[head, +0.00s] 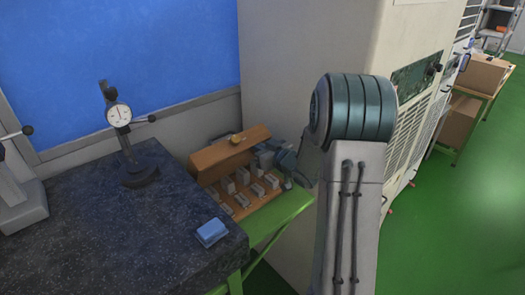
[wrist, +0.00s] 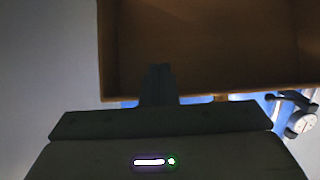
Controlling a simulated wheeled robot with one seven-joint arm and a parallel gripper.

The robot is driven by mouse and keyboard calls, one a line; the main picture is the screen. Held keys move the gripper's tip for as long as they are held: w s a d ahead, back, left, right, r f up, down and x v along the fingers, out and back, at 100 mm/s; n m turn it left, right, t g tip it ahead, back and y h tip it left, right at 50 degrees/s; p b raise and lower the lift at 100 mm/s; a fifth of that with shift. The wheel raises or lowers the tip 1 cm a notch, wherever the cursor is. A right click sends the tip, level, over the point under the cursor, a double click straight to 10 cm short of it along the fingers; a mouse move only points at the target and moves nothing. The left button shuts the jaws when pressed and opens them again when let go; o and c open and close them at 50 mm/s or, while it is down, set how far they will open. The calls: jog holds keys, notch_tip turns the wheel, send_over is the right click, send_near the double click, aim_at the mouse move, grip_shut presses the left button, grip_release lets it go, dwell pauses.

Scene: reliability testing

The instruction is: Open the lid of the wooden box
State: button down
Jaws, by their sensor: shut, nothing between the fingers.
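Several grey metal blocks (head: 243,176) sit in the open box. My gripper (head: 284,160) is at the right side of the box, close to the lid; my arm reaches in from the right. In the wrist view my gripper (wrist: 158,72) is shut and empty, its fingers in front of the brown hollow inside of the lid (wrist: 200,40). Whether they touch it I cannot tell.
A dial gauge on a stand (head: 120,117) stands left of the box. A small blue block (head: 211,232) lies near the worktop's right edge. A large beige cabinet (head: 290,60) rises right behind the box. Green floor (head: 450,230) is clear at right.

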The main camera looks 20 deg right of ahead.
jog(key=shift+w+a+r, duration=0.3)
jog(key=shift+w+a, duration=0.2)
jog(key=shift+w, duration=0.75)
jog(key=shift+w+a+r, duration=0.3)
jog(key=shift+w+a, duration=0.25)
jog(key=shift+w, duration=0.7)
jog(key=shift+w+a+r, duration=0.3)
jog(key=shift+w+a, duration=0.2)
jog(key=shift+w, duration=0.75)
jog(key=f+v, duration=0.1)
jog(key=v, duration=0.9)
jog(key=shift+f, duration=0.35)
jog(key=shift+s, duration=0.1)
